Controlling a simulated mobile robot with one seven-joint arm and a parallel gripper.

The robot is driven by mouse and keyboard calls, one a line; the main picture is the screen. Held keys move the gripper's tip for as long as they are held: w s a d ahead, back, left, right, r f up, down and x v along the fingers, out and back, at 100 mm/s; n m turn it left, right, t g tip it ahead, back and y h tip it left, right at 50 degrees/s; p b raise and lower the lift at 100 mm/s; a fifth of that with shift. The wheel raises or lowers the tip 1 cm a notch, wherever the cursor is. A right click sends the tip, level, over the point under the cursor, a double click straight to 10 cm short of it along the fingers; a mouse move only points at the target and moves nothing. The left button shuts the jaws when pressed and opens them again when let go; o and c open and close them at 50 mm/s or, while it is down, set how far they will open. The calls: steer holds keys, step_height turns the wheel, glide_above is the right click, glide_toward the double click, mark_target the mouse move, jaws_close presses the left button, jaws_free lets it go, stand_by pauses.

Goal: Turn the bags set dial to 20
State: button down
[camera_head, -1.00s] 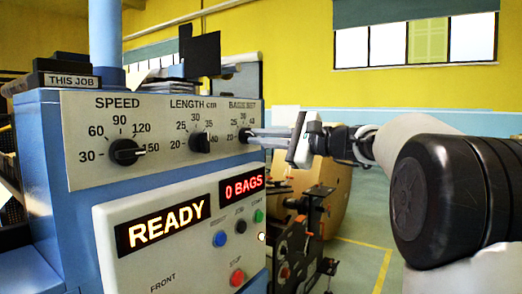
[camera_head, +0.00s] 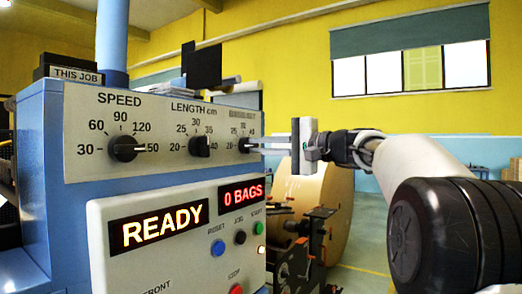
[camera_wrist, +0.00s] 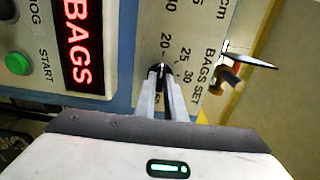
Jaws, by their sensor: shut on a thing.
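The bags set dial (camera_head: 243,146) is a small black knob at the right end of the grey dial panel. In the wrist view the dial (camera_wrist: 161,68) shows as a dark knob between my fingertips, near the printed 20, with BAGS SET lettered to the right. My gripper (camera_head: 251,147) reaches in from the right and is shut on the dial; its two pale fingers also show in the wrist view (camera_wrist: 162,76). The fingers hide much of the knob, and I cannot tell where its pointer stands.
The speed dial (camera_head: 124,148) and length dial (camera_head: 200,146) sit to the left on the same panel. Below are the READY display (camera_head: 158,226), the 0 BAGS display (camera_head: 242,192) and several coloured buttons. A large kraft roll (camera_head: 325,205) stands behind my gripper.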

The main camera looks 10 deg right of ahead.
stand_by(0.3)
steer(key=c, duration=1.8)
jaws_free()
steer(key=p+v, duration=0.1)
steer(key=v, duration=1.6)
steer(key=shift+s+d+r+p, duration=0.1)
steer(key=shift+s+d+p, duration=0.05)
steer(key=shift+p, duration=0.25)
